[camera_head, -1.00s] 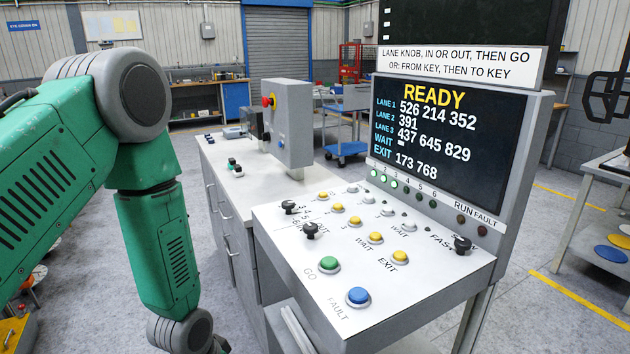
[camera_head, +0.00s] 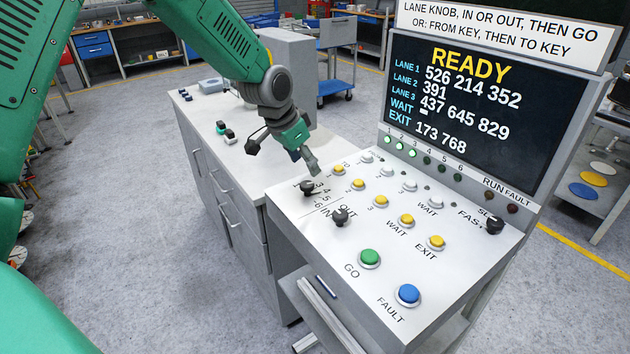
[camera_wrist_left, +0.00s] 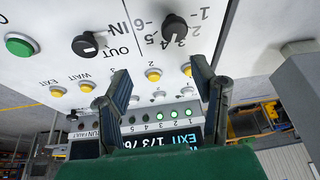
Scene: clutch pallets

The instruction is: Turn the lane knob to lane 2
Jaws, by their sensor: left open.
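The lane knob (camera_head: 308,188) is a black knob at the panel's left edge, with numbers beside it. In the left wrist view the lane knob (camera_wrist_left: 175,27) shows with its number scale; I cannot tell for sure which number it points to. My left gripper (camera_head: 304,163) is open and empty, just above and behind the lane knob, apart from it. In the left wrist view the open fingers of my left gripper (camera_wrist_left: 163,85) point toward the panel (camera_head: 310,240), with the knob beyond them. My right gripper is not in view.
A second black knob, marked IN and OUT (camera_head: 341,217), stands close to the lane knob. Yellow buttons (camera_head: 381,202), the green GO button (camera_head: 370,258) and the blue FAULT button (camera_head: 408,294) share the panel. The screen (camera_head: 470,105) behind reads READY.

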